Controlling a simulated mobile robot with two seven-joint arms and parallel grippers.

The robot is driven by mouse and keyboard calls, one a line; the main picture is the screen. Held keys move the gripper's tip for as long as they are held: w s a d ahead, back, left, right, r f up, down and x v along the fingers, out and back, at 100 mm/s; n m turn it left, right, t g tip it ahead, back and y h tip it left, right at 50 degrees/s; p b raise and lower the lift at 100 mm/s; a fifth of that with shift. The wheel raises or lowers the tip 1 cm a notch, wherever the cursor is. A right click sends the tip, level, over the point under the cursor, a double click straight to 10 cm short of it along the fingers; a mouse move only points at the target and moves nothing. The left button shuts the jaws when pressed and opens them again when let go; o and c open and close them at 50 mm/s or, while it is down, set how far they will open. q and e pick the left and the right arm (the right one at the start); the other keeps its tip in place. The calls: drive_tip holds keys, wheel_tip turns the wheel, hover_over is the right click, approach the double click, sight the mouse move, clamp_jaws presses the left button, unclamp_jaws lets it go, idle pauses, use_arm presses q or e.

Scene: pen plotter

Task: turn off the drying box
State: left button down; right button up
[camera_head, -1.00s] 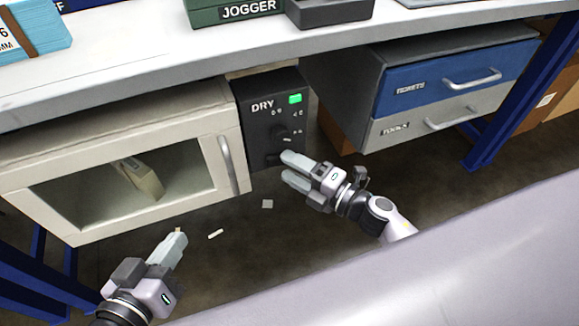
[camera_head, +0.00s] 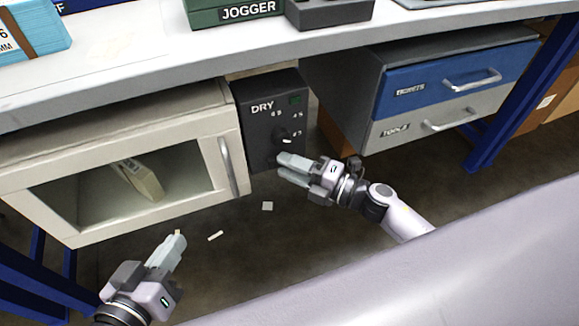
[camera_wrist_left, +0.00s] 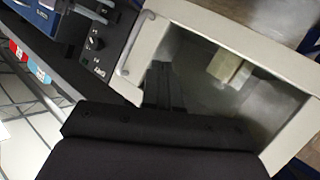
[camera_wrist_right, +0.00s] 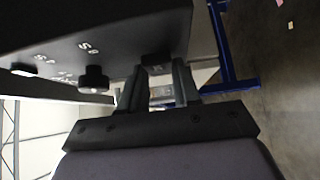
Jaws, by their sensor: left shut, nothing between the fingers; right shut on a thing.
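The drying box has a white cabinet (camera_head: 50,208) with a windowed door and a dark control panel (camera_head: 262,108) marked DRY. The panel's indicator light (camera_head: 295,99) is dark. A round dial (camera_head: 283,136) sits below it and also shows in the right wrist view (camera_wrist_right: 94,78). My right gripper (camera_head: 280,166) is at the panel's lower part. In the right wrist view its fingers are shut on a small black switch (camera_wrist_right: 157,62). My left gripper (camera_head: 179,238) is shut and empty, low in front of the cabinet door, apart from it.
The cabinet door has a vertical handle (camera_head: 228,165), and a pale block (camera_head: 142,180) is behind its window. A blue and grey drawer unit (camera_head: 450,100) hangs to the right. The bench top (camera_head: 130,65) overhangs the box. Small scraps (camera_head: 267,206) lie below.

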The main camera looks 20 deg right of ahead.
use_arm(q)
drive_tip(key=shift+s+a+m+t+y+b, duration=0.2)
drive_tip(key=shift+a+m+t+y+b, duration=0.15)
drive_tip(key=shift+a+b, duration=0.45)
use_arm(e)
drive_tip(key=n+g+y, duration=0.2)
drive_tip(key=d+n+g+y, duration=0.1)
drive_tip(key=g, duration=0.1)
drive_tip(key=shift+w, duration=0.3)
use_arm(q)
drive_tip(key=shift+d+f, duration=0.1)
use_arm(e)
drive_tip(key=o, duration=1.1)
drive_tip(key=shift+c, duration=0.2)
